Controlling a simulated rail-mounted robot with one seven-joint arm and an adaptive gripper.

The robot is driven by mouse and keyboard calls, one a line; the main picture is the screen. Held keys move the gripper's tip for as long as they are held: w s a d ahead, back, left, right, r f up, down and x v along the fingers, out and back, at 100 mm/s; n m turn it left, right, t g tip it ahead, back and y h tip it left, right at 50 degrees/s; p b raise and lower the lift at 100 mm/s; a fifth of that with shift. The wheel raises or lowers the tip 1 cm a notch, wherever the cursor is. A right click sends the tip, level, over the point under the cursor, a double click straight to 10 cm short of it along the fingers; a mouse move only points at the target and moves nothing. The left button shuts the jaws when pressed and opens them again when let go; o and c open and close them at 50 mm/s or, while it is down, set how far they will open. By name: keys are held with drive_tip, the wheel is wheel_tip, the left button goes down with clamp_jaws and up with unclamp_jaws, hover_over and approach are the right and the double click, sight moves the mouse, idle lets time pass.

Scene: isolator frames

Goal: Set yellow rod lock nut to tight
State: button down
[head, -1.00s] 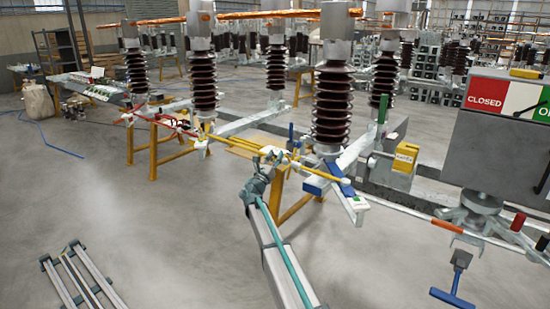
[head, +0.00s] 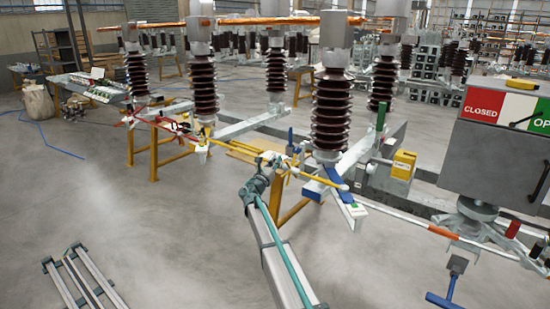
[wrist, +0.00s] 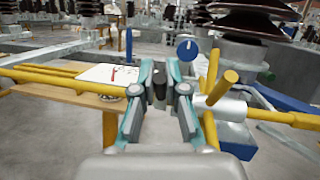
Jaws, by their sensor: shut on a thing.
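The yellow rod (head: 325,180) runs across the frame at mid picture in the head view. In the wrist view it shows as thick yellow bars left (wrist: 45,77) and right (wrist: 280,117) of my gripper. A silver cylindrical sleeve (wrist: 224,108), possibly the lock nut, sits on the right bar beside my right finger. My gripper (wrist: 160,82) has its teal fingers closed around a small dark upright piece (wrist: 159,90); I cannot tell whether this belongs to the lock nut. In the head view my gripper (head: 270,160) is at the rod, and the contact is too small to make out.
Brown insulators (head: 332,105) stand close behind the rod. A blue-ended beam (head: 345,205) and a yellow box (head: 403,165) are to the right. A wooden board (wrist: 70,90) lies under the rods.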

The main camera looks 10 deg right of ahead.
drive_tip(key=g+p, duration=0.1)
drive_tip(key=p, duration=0.3)
drive_tip(key=w+d+r+g+y+p, duration=0.1)
drive_tip(key=p, duration=0.3)
drive_tip(key=r+g+y+p, duration=0.1)
drive_tip(key=p, duration=0.3)
drive_tip(key=shift+w+d+r+m+g, duration=0.15)
drive_tip(key=shift+m+g, duration=0.25)
drive_tip(key=g+y+p, duration=0.1)
drive_tip(key=p, duration=0.2)
drive_tip(key=y+p, duration=0.1)
drive_tip(key=p, duration=0.3)
drive_tip(key=shift+w+d+g, duration=0.35)
drive_tip(key=shift+g, duration=0.05)
drive_tip(key=p, duration=0.1)
drive_tip(key=g+p, duration=0.1)
drive_tip(key=p, duration=0.1)
drive_tip(key=shift+w+d+f+y+p, duration=0.2)
drive_tip(key=shift+d+f+y+p, duration=0.1)
drive_tip(key=shift+f+y, duration=0.1)
drive_tip(key=shift+m, duration=0.3)
drive_tip(key=shift+f, duration=0.1)
drive_tip(key=c, duration=1.2)
unclamp_jaws()
drive_tip(key=shift+s+a, duration=0.1)
